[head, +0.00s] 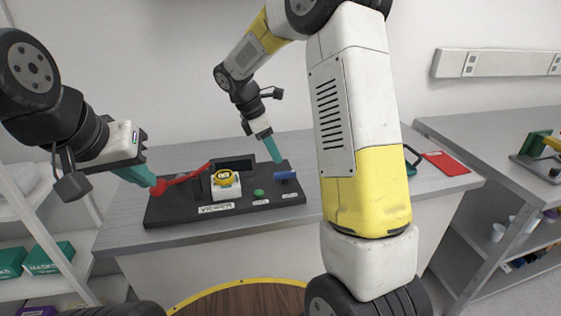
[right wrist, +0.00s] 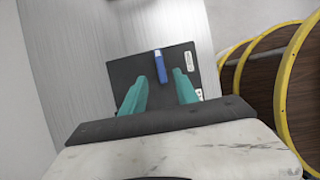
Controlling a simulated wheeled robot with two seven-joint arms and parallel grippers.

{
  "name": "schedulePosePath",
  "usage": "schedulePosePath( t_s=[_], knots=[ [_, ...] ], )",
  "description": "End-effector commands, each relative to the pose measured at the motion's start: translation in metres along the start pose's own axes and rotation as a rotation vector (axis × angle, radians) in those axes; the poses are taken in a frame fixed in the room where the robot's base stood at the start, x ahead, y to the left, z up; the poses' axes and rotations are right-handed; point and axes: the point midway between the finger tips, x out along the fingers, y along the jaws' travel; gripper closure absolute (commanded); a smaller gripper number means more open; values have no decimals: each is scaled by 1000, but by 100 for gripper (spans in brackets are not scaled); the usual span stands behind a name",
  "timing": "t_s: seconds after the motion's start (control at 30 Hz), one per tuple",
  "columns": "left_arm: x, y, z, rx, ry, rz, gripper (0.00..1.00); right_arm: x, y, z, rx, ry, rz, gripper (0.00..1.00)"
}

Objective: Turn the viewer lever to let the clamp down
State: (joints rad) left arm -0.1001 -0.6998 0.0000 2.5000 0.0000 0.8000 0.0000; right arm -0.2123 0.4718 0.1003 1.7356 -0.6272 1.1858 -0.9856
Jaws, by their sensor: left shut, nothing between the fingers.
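The black viewer base (head: 170,212), labelled VIEWER, lies on the grey bench. A white block (head: 225,191) with a yellow ring-shaped part (head: 223,176) on top sits mid-base. A blue handle (head: 286,175) stands at the base's right end and also shows in the right wrist view (right wrist: 160,67). My right gripper (right wrist: 160,84) is open, its fingers apart either side of the blue handle's line.
A green button (head: 259,193) sits between the white block and the blue handle. A dark box (head: 236,163) stands behind the block. A red sheet (head: 446,163) lies on the bench at right. My right arm hides part of the bench.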

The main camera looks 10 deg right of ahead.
Motion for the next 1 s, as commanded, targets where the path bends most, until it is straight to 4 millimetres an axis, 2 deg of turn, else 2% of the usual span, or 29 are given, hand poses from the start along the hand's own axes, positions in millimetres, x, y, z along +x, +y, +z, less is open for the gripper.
schedulePosePath(
  t_s=[0.4,0.5,0.87,1.0],
  knots=[
    [0,0,0,0,0,0,100,60,-1,0,-1,-1,-4,64],
    [0,0,0,0,0,0,100,70,-1,0,-1,0,-3,64],
    [0,0,0,0,0,0,100,76,0,0,1,0,-1,64],
    [0,0,0,0,0,0,100,76,0,0,1,0,-1,89]
  ],
)
